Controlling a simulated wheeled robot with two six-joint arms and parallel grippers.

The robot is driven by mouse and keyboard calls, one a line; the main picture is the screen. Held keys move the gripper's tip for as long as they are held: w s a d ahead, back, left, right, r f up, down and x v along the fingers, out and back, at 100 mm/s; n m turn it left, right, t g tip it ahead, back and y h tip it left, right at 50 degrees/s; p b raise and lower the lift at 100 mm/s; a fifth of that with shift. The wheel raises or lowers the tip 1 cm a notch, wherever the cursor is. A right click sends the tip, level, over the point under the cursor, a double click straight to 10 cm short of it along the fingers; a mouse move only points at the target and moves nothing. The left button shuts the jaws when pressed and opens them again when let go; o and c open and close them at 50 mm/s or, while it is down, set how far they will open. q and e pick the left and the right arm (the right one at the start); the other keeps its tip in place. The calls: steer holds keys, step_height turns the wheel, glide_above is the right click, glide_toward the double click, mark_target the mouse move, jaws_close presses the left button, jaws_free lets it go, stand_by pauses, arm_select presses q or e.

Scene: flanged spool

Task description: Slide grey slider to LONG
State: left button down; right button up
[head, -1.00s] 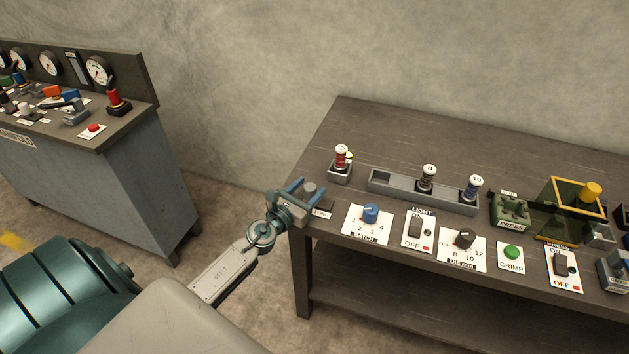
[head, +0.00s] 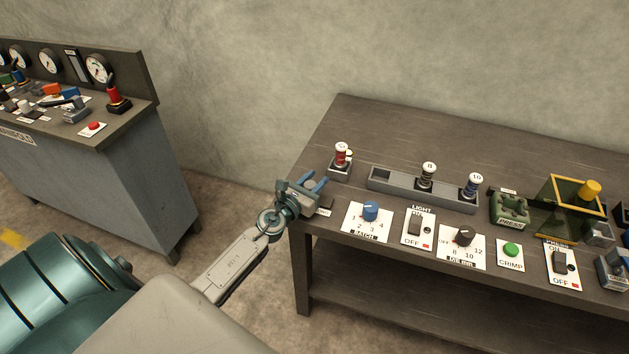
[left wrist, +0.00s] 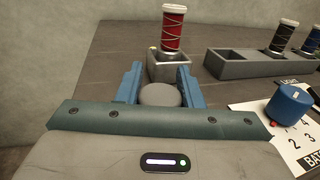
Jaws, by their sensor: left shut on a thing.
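The grey slider's round knob (left wrist: 160,95) sits between the two blue fingers of my left gripper (left wrist: 158,88) in the left wrist view. The gripper is shut on it. In the head view my left gripper (head: 314,184) is at the left front corner of the bench, its fingers pointing toward the back. The knob is mostly hidden there by the gripper. A small dark label (head: 325,212) lies just in front of it; its word is too small to read surely. The slider's track is hidden. My right gripper is not in view.
A red spool (head: 341,154) stands in a grey holder just behind the gripper. A grey tray (head: 400,188) with two spools lies to the right. A blue knob (head: 370,211) on a white plate is right of the gripper. Switches and a press stand farther right.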

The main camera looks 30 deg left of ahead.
mark_target(331, 199)
arm_select(q)
steer(key=d, duration=0.2)
steer(key=w+d+p, duration=0.1)
steer(key=d, duration=0.1)
steer(key=shift+d, duration=0.35)
steer(key=shift+a, duration=0.1)
steer(key=c, duration=1.3)
jaws_free()
steer(key=shift+c, duration=0.2)
steer(key=o, duration=0.3)
steer(key=shift+o, duration=0.2)
steer(key=shift+w+d, duration=0.1)
steer(key=shift+d, duration=0.15)
